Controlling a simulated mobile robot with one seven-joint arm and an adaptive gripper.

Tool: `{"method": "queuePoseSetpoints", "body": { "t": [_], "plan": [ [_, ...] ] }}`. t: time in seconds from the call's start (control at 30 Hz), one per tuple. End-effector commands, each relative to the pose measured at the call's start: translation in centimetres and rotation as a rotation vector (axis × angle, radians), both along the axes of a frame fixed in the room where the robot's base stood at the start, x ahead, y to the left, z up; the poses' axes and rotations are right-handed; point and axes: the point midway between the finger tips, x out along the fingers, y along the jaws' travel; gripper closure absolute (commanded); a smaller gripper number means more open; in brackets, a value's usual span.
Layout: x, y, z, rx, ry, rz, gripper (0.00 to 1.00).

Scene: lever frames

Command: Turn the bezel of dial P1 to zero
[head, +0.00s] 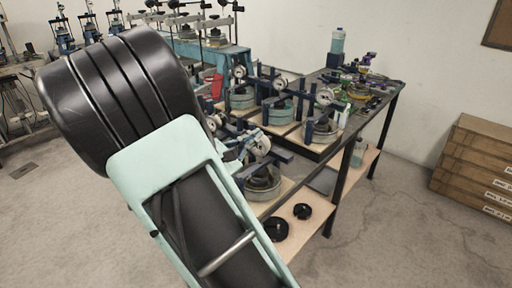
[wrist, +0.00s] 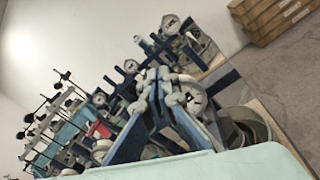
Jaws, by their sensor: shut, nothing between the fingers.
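Several round white dial gauges sit on blue frames over round teal cells; no P1 label can be read, so I cannot tell which is P1. The nearest dial (head: 261,145) is right beside my gripper (head: 243,147) in the head view, partly hidden by it. In the wrist view, a dial (wrist: 192,93) shows just right of my gripper (wrist: 162,76), whose fingers are closed together and hold nothing. I cannot tell whether the fingers touch this dial. Its scale and pointer are too small to read.
More dials (head: 325,96) stand behind on the dark-legged bench (head: 352,150). Black round parts (head: 302,211) lie on the lower shelf. The floor in front (head: 400,240) is clear.

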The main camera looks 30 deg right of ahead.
Motion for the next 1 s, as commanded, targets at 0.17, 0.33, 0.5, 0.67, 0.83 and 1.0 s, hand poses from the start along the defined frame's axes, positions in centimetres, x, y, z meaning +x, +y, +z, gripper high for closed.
{"method": "queuePoseSetpoints", "body": {
  "t": [0.17,0.33,0.5,0.67,0.83,1.0],
  "plan": [
    [-0.01,0.03,-0.04,0.001,0.0,0.001,1.0],
    [-0.01,0.05,-0.2,0.0,0.001,0.0,1.0],
    [0.01,0.08,-0.36,0.001,0.002,0.001,1.0],
    [-0.06,0.07,-0.43,0.003,0.003,0.001,1.0],
    [-0.4,-0.06,-0.55,0.003,0.004,0.002,1.0],
    [-0.83,-0.25,-0.7,0.005,0.003,0.002,1.0]
  ]
}}
